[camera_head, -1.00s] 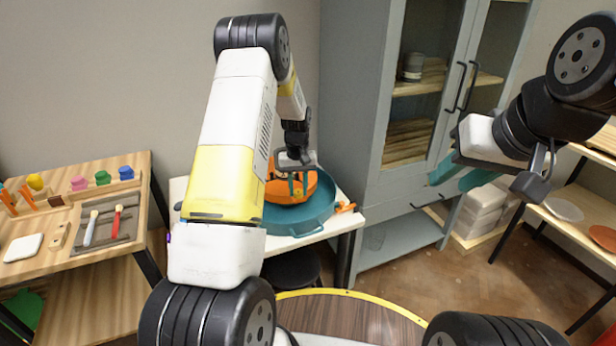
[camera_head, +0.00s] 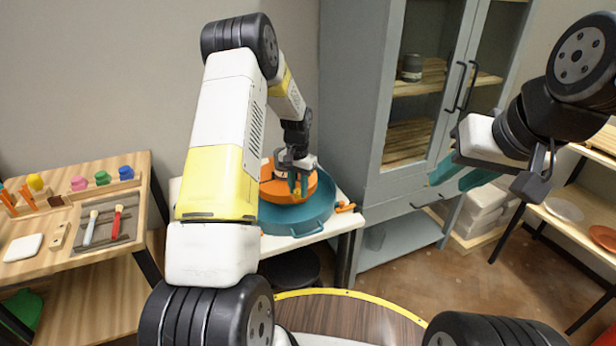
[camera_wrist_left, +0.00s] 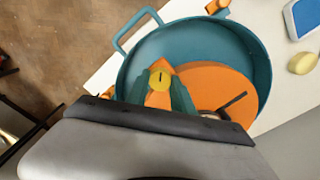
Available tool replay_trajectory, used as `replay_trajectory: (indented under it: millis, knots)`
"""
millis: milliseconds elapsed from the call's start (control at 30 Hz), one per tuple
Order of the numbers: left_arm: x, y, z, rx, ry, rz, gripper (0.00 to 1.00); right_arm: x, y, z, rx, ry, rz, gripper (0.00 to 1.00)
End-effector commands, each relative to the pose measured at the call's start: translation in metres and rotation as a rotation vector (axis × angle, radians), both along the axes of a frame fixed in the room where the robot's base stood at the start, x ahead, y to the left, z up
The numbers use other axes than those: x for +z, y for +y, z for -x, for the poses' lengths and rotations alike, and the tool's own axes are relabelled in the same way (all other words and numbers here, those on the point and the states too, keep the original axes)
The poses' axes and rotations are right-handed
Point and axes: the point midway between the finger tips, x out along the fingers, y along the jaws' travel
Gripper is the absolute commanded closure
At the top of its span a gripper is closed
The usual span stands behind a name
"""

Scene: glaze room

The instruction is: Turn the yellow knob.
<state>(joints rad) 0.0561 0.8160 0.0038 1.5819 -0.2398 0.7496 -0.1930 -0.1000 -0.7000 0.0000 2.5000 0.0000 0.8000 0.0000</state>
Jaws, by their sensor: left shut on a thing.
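The yellow knob (camera_wrist_left: 160,81) shows in the left wrist view as a small round cap with a dark mark across its top. It sits over an orange part inside a round teal basin (camera_wrist_left: 262,70). My left gripper (camera_wrist_left: 160,90) has its two teal fingers shut on the knob, one on each side. In the head view my left gripper (camera_head: 298,184) is down at the orange round body (camera_head: 322,186) in the teal basin (camera_head: 318,217); the knob is mostly hidden there. My right gripper (camera_head: 459,172) is open and empty, in front of the grey cabinet.
The basin stands on a white table (camera_head: 346,222). A grey cabinet (camera_head: 352,110) with glass doors stands right behind it. A wooden bench (camera_head: 75,255) with brushes and coloured pots is at the left. Wooden shelves (camera_head: 575,222) stand at the right.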

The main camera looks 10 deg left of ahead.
Motion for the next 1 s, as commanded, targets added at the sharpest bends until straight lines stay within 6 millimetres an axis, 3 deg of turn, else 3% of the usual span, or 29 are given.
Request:
replay_trajectory:
  millis: [400,433,533,867,1000]
  knots:
    - [0.001,0.0,-0.001,-0.007,-0.002,0.0,1.0,0.0,0.0,0.0,0.0,0.0,0.0,0.64]
    - [0.001,0.0,-0.001,-0.007,-0.002,0.0,0.7,0.0,0.0,0.0,0.0,0.0,0.0,0.64]
    - [0.001,0.0,-0.001,-0.007,-0.002,0.0,0.5,0.0,0.0,0.0,0.0,0.0,0.0,0.64]
    - [0.002,0.0,0.0,-0.006,-0.001,0.0,0.49,0.0,0.0,0.0,0.0,0.0,0.0,0.64]
    - [0.016,0.0,-0.001,-0.005,-0.003,0.0,0.49,0.0,0.0,0.0,0.0,0.0,0.0,0.64]
